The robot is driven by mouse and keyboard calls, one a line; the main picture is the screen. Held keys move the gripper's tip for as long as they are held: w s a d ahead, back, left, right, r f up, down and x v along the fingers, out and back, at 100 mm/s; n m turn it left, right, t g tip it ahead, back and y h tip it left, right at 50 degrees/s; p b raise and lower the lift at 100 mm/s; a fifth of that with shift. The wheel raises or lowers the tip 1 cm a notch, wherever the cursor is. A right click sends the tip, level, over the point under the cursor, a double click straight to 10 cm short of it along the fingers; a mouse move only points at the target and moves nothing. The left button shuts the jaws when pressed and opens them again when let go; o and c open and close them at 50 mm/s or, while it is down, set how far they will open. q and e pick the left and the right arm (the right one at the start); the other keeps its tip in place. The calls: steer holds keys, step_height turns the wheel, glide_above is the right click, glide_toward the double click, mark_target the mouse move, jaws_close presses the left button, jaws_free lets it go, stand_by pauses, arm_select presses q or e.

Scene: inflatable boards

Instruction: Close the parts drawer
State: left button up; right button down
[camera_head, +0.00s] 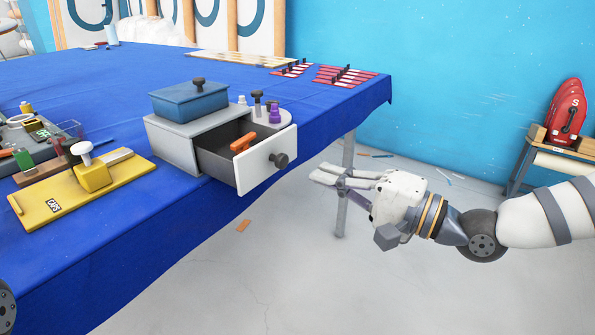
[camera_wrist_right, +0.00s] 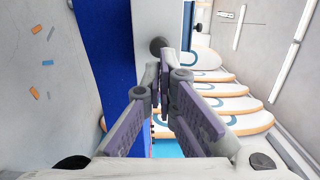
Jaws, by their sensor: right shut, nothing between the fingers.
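The parts drawer (camera_head: 244,160) is a white-fronted drawer pulled out of a grey cabinet (camera_head: 183,150) on the blue table. An orange-handled item (camera_head: 243,142) lies inside it. A dark round knob (camera_head: 280,160) sits on the drawer front. My right gripper (camera_head: 314,176) is shut and empty, to the right of the knob and apart from it in the head view. In the right wrist view the white drawer front (camera_wrist_right: 155,22) and the knob (camera_wrist_right: 157,45) show beyond the fingertips (camera_wrist_right: 158,85). My left gripper is out of view.
A blue lidded box (camera_head: 188,101) sits on the cabinet. A yellow board with a block (camera_head: 60,205) lies at the left on the blue table (camera_head: 130,260). Red strips (camera_head: 345,76) lie near the far corner. A stand with a red item (camera_head: 566,112) is at the right.

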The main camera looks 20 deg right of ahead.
mark_target(285, 160)
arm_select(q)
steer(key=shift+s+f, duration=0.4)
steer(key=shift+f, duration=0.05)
arm_select(e)
steer(key=shift+r+x, duration=0.1)
steer(key=shift+x, duration=1.25)
steer(key=shift+r+x, duration=0.15)
steer(key=shift+x, duration=1.2)
